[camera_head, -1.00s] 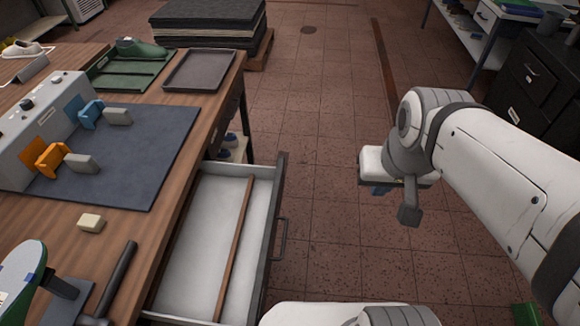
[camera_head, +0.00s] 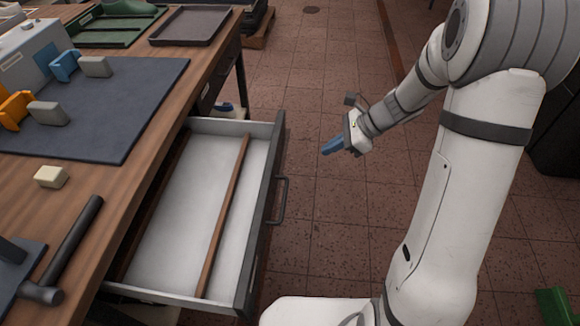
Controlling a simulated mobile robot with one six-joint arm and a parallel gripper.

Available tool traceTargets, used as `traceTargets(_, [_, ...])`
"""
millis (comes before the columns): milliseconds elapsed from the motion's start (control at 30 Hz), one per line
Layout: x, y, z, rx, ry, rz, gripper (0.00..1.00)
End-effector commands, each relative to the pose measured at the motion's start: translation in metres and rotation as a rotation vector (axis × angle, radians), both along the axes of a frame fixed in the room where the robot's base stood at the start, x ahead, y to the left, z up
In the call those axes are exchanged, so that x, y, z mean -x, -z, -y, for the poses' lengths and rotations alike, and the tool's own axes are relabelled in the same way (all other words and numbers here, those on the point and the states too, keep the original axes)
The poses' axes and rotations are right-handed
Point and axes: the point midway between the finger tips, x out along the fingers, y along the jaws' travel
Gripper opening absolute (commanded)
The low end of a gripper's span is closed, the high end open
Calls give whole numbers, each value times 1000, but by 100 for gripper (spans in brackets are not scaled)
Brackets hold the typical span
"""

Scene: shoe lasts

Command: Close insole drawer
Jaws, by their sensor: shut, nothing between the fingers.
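The insole drawer (camera_head: 172,240) is pulled out from under the wooden workbench (camera_head: 140,185). It is white inside, with a brown divider strip along it and no insoles in view. Its dark front panel (camera_head: 268,195) faces right and carries a bar handle (camera_head: 283,200). My gripper (camera_head: 326,150), with blue fingers, is shut and empty. It is to the right of the drawer front in the picture, apart from the handle, over the floor.
On the bench are a dark blue mat (camera_head: 120,115), a grey tray (camera_head: 190,26), a hammer (camera_head: 75,245) and a cream block (camera_head: 50,177). A green object (camera_head: 556,306) lies at the lower right. The tiled floor beside the drawer is clear.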

Motion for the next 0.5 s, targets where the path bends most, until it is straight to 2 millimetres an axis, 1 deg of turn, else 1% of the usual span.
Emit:
traceTargets(33, [-5,12,0,-15,25,-19,0])
traceTargets(167, [-10,20,-2,-32,57,-41,0])
traceTargets(267, [-10,27,-10,-34,57,-45,0])
traceTargets(367, [-10,40,-22,-32,56,-45,0])
traceTargets(500, [-12,62,-44,-33,54,-46,0])
